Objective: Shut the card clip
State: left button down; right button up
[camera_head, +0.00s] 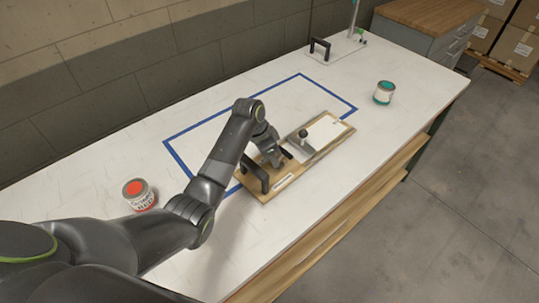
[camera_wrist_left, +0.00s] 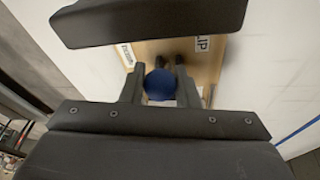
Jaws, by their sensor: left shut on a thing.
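The wooden board (camera_head: 315,155) lies on the white table with a white card (camera_head: 326,130) at its far right end. A grey metal clip with a dark upright knob (camera_head: 303,134) stands beside the card. My left gripper (camera_head: 284,155) is over the board, left of that knob and just beyond a black handle (camera_head: 256,176). In the left wrist view, its fingers (camera_wrist_left: 168,62) are closed about a round blue knob (camera_wrist_left: 158,86), above the board (camera_wrist_left: 205,70) and its printed labels. What the blue knob joins to is hidden. My right gripper is in neither view.
A plate with a black handle (camera_head: 320,48) lies at the back.

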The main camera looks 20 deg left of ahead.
pick_arm(q)
jog(key=shift+w+d+r+g+y+p, duration=0.2)
jog(key=shift+w+r+g+y+p, duration=0.1)
jog(key=shift+w+r+g, duration=0.15)
jog(key=shift+w+d+f+g+y, duration=0.2)
jog(key=shift+w+g+y, duration=0.1)
jog(key=shift+g+y, duration=0.3)
jog(key=shift+w+d+g+b, duration=0.3)
jog(key=shift+g+b, duration=0.35)
jog(key=shift+b, duration=0.55)
jog(key=shift+w+d+r+n+g+y+b, duration=0.15)
jog(key=shift+w+g+y+b, duration=0.15)
jog(key=shift+b, duration=0.6)
jog(key=shift+w+r+n+g+y+b, duration=0.15)
jog(key=shift+g+y+b, duration=0.2)
jog(key=shift+b, duration=0.5)
jog(key=shift+f, duration=0.1)
jog(key=c, duration=1.1)
grip_release()
